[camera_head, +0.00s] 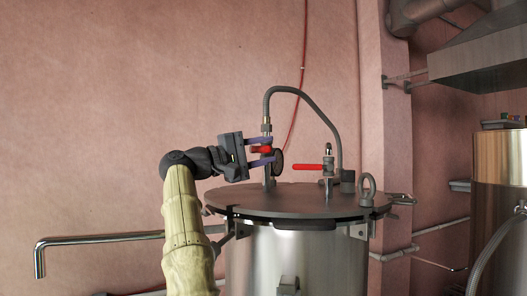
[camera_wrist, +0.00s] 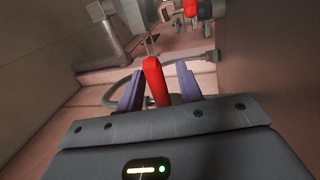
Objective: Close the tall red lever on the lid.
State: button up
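The tall red lever (camera_head: 260,150) sits on the taller valve at the left of the round lid (camera_head: 290,203). In the head view it lies between the two purple fingers of my gripper (camera_head: 272,150). The wrist view shows the red lever (camera_wrist: 155,82) running lengthwise between the fingers of my gripper (camera_wrist: 161,72), with a visible gap on each side. My gripper is open around the lever. The lever's far end at the valve is partly hidden by the fingers in the head view.
A second red lever (camera_head: 307,167) on a shorter valve points left, close to the right of my gripper. A grey hose (camera_head: 305,97) arches above the lid. A lifting ring (camera_head: 368,189) stands at the lid's right. The wall side at left is mostly clear.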

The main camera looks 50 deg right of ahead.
jog(key=b+v, duration=0.1)
jog(key=v, duration=1.6)
jog(key=shift+a+f, duration=0.1)
jog(key=shift+a, duration=0.05)
